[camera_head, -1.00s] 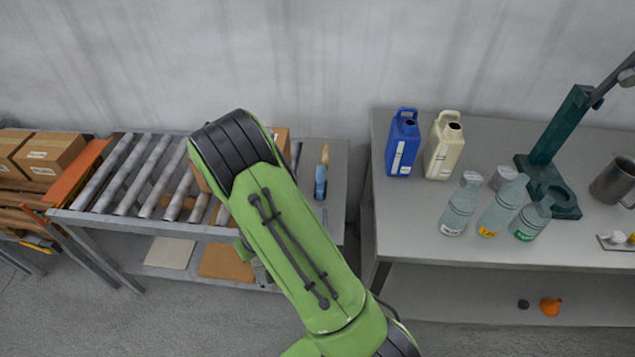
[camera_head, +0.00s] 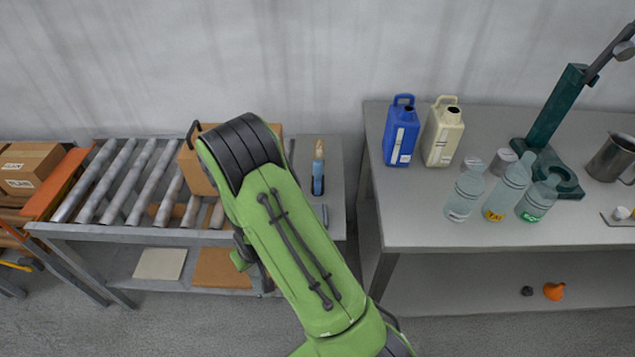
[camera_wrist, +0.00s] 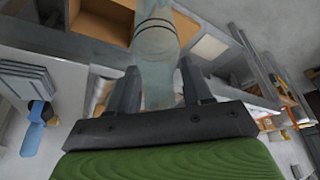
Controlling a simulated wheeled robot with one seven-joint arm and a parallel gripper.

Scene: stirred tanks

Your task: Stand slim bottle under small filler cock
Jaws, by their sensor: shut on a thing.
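My gripper (camera_wrist: 158,88) is shut on a slim, pale, see-through bottle (camera_wrist: 156,45) with dark lines around it, in the wrist view. The bottle stands out between the two fingers, and its far end is cut off by the top of the picture. In the head view, my green arm reaches up over the roller conveyor's right part, and it hides the gripper and the held bottle. I cannot make out a small filler cock in either view.
The right-hand table (camera_head: 430,225) bears a blue jug (camera_head: 400,135), a cream jug (camera_head: 442,135), several clear bottles, a dark green stand (camera_head: 550,125) and a metal mug (camera_head: 612,157). The roller conveyor (camera_head: 125,180) and a box (camera_head: 195,170) are at left.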

